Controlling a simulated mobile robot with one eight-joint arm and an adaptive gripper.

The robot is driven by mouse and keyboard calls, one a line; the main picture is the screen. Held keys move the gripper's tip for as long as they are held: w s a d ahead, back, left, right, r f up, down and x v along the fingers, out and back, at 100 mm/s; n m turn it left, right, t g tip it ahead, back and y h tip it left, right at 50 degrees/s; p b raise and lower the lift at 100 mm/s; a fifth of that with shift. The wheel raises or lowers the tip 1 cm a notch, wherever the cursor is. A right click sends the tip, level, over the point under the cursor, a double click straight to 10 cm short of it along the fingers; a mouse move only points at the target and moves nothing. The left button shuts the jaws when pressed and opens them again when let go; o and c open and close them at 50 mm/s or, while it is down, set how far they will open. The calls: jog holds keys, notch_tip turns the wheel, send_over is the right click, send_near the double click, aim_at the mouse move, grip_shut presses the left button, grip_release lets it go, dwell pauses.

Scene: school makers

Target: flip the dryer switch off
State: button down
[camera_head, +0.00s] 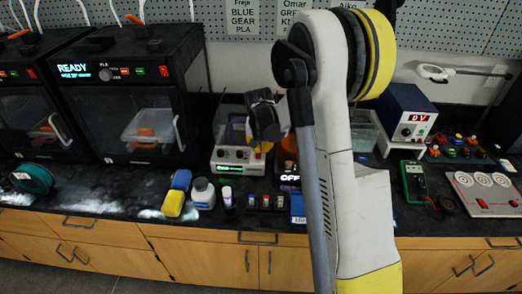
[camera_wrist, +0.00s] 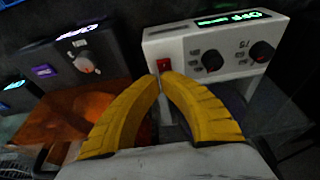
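A white box (camera_wrist: 210,50) with a green display reading OFF, two dark knobs and a red switch (camera_wrist: 164,66) fills the upper right of the wrist view. It looks like the dryer, though no label confirms this. The white box also shows in the head view (camera_head: 237,160), below my wrist. My gripper (camera_wrist: 162,77) has its yellow fingers converged, tips together and empty, right at the red switch. Whether they touch it, and the switch's exact position, I cannot tell. In the head view my gripper (camera_head: 262,148) is partly hidden by my wrist.
A dark box (camera_wrist: 85,62) with a knob stands left of the white box, above an orange object (camera_wrist: 68,117). Printers (camera_head: 130,90) stand at left. A blue-white power supply (camera_head: 408,120) and a multimeter (camera_head: 413,180) sit at right.

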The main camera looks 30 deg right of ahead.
aim_at(260, 156)
notch_tip(260, 156, up, 13)
jog(key=p, duration=0.4)
jog(key=shift+s+a+f, duration=0.2)
jog(key=shift+s, duration=0.1)
jog(key=s+a+r+n+t, duration=0.2)
jog(key=s+a+r+n, duration=0.1)
jog(key=s+a+r, duration=0.7)
jog(key=s+a+f+n+t+y, duration=0.1)
jog(key=s+a, duration=0.3)
jog(key=s, duration=0.4)
jog(key=s+a+n+t+y+b, duration=0.1)
jog(key=s+a, duration=0.3)
jog(key=s, duration=0.4)
jog(key=shift+a+f+n, duration=0.35)
jog(key=shift+f+n, duration=0.05)
jog(key=shift+n, duration=0.5)
